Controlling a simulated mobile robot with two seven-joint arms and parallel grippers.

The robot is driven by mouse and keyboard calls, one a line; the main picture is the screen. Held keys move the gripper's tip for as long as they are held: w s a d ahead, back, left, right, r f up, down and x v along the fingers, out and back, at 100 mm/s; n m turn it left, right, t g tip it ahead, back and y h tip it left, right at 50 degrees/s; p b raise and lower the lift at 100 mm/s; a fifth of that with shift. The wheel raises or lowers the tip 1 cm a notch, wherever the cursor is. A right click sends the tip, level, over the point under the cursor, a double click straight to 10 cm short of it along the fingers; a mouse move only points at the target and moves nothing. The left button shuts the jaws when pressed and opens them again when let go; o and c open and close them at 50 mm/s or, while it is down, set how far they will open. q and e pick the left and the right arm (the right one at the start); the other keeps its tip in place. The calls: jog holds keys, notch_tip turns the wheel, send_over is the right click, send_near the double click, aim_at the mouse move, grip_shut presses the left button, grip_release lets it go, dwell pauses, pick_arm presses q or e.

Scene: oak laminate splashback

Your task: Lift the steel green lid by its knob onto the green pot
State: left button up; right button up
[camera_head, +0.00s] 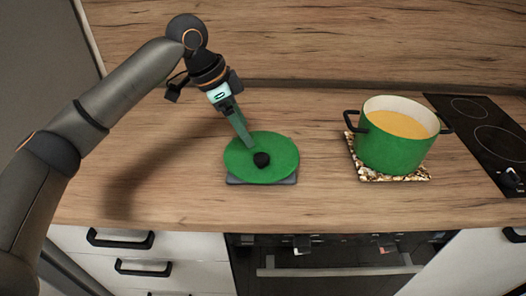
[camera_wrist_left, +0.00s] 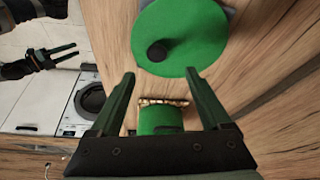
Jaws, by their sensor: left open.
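The green lid (camera_head: 285,148) lies flat on a low grey stand (camera_head: 290,181), its black knob (camera_head: 262,160) upright near its middle. My left gripper (camera_head: 247,144) is open and empty, its fingers reaching down over the far left part of the lid, just behind the knob. In the left wrist view, the lid (camera_wrist_left: 195,30) and knob (camera_wrist_left: 157,51) show beyond the two spread fingertips (camera_wrist_left: 159,73). The green pot (camera_head: 390,152), uncovered with orange soup inside, stands to the right; its side also shows in the left wrist view (camera_wrist_left: 160,121). My right gripper (camera_wrist_left: 76,53) shows open there, away from the lid.
The pot stands on a speckled trivet (camera_head: 413,178), its black handles sticking out sideways. A black hob (camera_head: 490,135) lies at the right. The wooden worktop (camera_head: 325,150) between lid and pot is clear. The wooden splashback (camera_head: 300,40) rises behind.

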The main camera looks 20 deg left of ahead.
aim_at(261, 157)
pick_arm(q)
jog(key=x, duration=0.9)
jog(key=shift+s+d, duration=0.15)
jog(key=shift+s, duration=0.1)
jog(key=shift+c, duration=0.3)
grip_shut()
jog(key=shift+r, duration=0.1)
